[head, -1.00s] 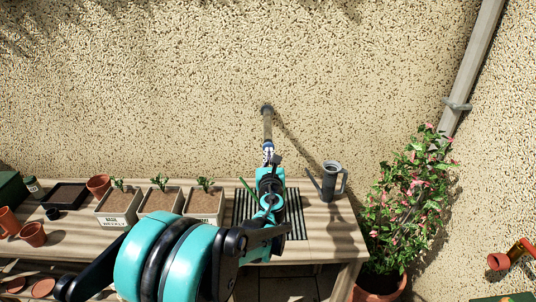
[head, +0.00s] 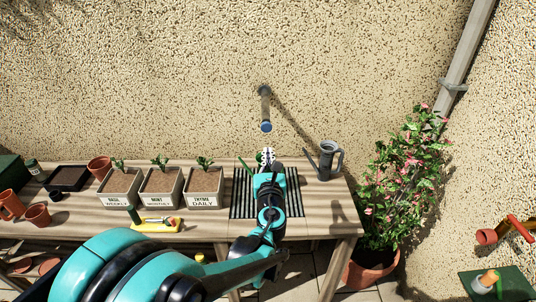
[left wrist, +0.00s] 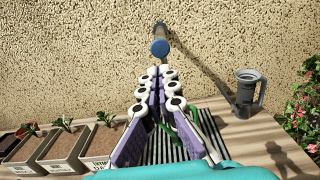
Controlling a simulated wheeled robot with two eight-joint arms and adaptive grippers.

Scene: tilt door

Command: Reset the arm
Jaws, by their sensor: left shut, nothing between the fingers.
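My left gripper (head: 267,156) is shut and empty above the slatted drain area of the bench. It also shows in the left wrist view (left wrist: 158,72), with its white-and-purple fingers together and pointing at the wall. A pipe (head: 265,108) juts from the wall and ends in a blue cap (head: 265,127). The cap is just beyond my fingertips, and a gap shows between them in the head view. In the left wrist view the blue cap (left wrist: 160,48) is directly ahead of the fingertips. A green hose-like piece is partly hidden behind the fingers. My right gripper is not in view.
A grey watering can (head: 328,160) stands right of my gripper on the wooden bench (head: 325,215). A potted flowering plant (head: 405,175) stands right of the bench.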

